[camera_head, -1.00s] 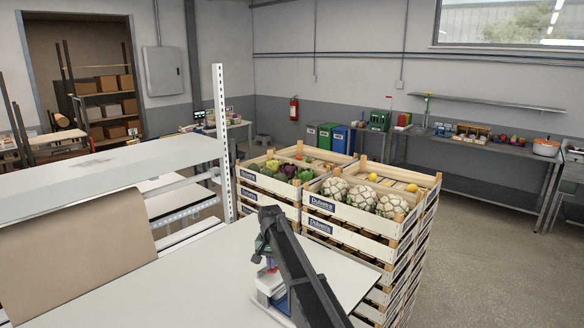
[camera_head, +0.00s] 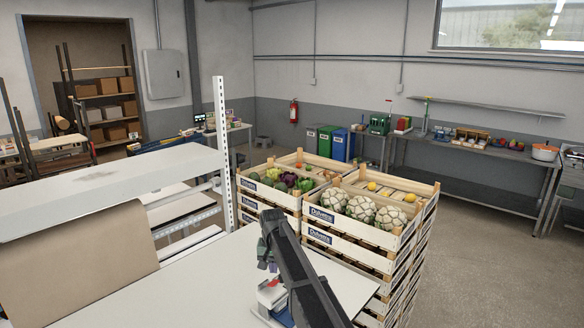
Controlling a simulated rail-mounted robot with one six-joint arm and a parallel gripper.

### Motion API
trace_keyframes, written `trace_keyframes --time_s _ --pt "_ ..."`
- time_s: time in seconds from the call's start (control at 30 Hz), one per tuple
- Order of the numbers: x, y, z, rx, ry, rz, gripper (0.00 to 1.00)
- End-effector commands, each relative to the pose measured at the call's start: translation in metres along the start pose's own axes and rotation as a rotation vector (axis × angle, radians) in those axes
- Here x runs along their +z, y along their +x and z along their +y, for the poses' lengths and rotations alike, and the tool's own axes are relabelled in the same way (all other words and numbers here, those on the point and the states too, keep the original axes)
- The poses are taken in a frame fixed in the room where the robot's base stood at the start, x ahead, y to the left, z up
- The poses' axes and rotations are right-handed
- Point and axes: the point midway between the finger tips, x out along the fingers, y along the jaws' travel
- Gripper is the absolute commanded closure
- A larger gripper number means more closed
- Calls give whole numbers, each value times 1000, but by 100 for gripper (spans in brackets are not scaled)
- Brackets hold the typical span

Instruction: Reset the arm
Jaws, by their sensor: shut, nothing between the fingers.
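My dark arm (camera_head: 298,272) reaches up over the white tabletop at the bottom centre, bent at its top. My gripper (camera_head: 271,267) hangs on the left side of the arm, small and partly hidden behind the arm link. It is shut and holds nothing. Just below it, a small white, red and blue item (camera_head: 270,297) is on the tabletop; the arm covers part of it. I cannot tell whether the gripper touches this item.
Stacked wooden crates (camera_head: 318,238) with cauliflowers and other vegetables stand close behind the arm. A white shelf rack (camera_head: 105,190) with a perforated post (camera_head: 221,150) and a brown board (camera_head: 75,262) is at the left. The white tabletop (camera_head: 190,285) is mostly clear. Open floor lies right.

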Motion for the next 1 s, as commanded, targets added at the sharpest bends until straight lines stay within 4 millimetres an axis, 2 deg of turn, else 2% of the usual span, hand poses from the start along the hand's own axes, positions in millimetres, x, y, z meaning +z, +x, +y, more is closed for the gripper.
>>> trace_keyframes --time_s 0.03,0.17,0.2,0.27,0.3,0.4,0.43,0.5,0.57,1.0 --pt "43 8 21 1 -45 -1 100" --pt "140 57 94 1 -135 -1 100" --pt "171 73 118 1 -152 -1 100" --pt "216 98 150 1 -163 -1 100" --pt "244 114 170 1 -163 -1 100" --pt "304 151 210 1 -133 0 100" --pt "316 160 218 1 -117 0 100" --pt "334 177 235 1 -80 0 100" --pt "332 183 242 1 -60 0 100" --pt "328 177 246 1 -48 -1 100"
